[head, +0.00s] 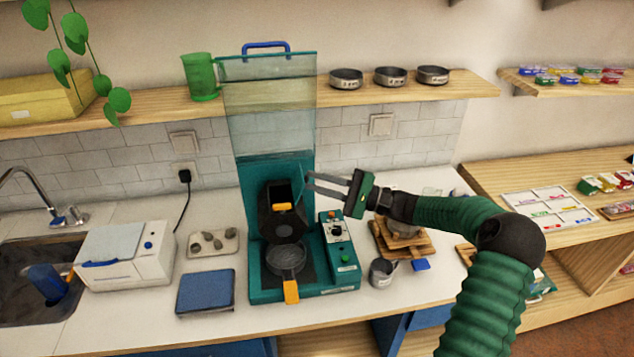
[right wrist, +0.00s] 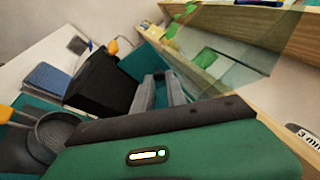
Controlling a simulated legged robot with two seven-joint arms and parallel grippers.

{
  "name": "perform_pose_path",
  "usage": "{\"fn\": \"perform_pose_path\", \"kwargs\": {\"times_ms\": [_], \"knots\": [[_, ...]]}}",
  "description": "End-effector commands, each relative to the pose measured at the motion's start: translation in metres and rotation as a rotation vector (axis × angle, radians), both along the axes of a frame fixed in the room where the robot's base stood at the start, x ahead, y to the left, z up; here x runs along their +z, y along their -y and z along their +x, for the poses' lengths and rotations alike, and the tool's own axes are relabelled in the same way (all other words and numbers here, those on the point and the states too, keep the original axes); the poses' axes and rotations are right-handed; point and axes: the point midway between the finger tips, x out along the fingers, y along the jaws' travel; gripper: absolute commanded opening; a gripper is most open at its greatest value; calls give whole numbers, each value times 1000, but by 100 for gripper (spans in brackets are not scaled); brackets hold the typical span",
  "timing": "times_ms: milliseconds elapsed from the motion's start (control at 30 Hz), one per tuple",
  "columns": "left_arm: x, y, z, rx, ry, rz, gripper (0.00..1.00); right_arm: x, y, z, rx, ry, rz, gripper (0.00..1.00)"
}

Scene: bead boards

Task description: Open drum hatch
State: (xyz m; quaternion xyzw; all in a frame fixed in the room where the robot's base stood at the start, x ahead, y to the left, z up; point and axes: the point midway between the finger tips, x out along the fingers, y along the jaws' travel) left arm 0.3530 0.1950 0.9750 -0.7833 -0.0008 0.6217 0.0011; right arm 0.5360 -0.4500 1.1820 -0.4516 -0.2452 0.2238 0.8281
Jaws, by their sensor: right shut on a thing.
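The black drum (head: 272,222) sits in the teal machine (head: 262,282), with an orange tab (head: 283,206) on its front. The drum also shows in the right wrist view (right wrist: 102,86). I cannot tell how far its hatch stands open. My right gripper (head: 310,183) reaches in from the right, its fingers at the drum's upper right side. They are shut on what looks like a thin teal bar (head: 301,190); the grip itself is mostly hidden. The fingers show close together in the right wrist view (right wrist: 160,92). My left gripper is not in view.
A clear shield (head: 270,105) stands raised above the machine. A round pan (head: 287,259) with an orange handle sits below the drum. A control box (head: 338,240) and a metal cup (head: 382,272) are at the right. A blue pad (head: 205,292) lies at the left.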

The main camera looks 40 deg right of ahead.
Motion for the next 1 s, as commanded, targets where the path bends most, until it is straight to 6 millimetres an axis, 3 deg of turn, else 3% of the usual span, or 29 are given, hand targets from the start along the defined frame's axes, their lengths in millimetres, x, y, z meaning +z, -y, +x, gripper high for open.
{"fn": "perform_pose_path", "kwargs": {"times_ms": [100,133,300,667,1000], "knots": [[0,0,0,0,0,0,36,-1,-1,0,4,-2,-1,0],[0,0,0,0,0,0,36,-1,-1,0,4,-2,-1,19],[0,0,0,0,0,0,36,-1,-1,0,2,-2,-1,38],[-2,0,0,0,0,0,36,-3,6,-6,0,-1,-1,38],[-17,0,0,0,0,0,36,-24,59,-75,-4,-1,0,38]]}}
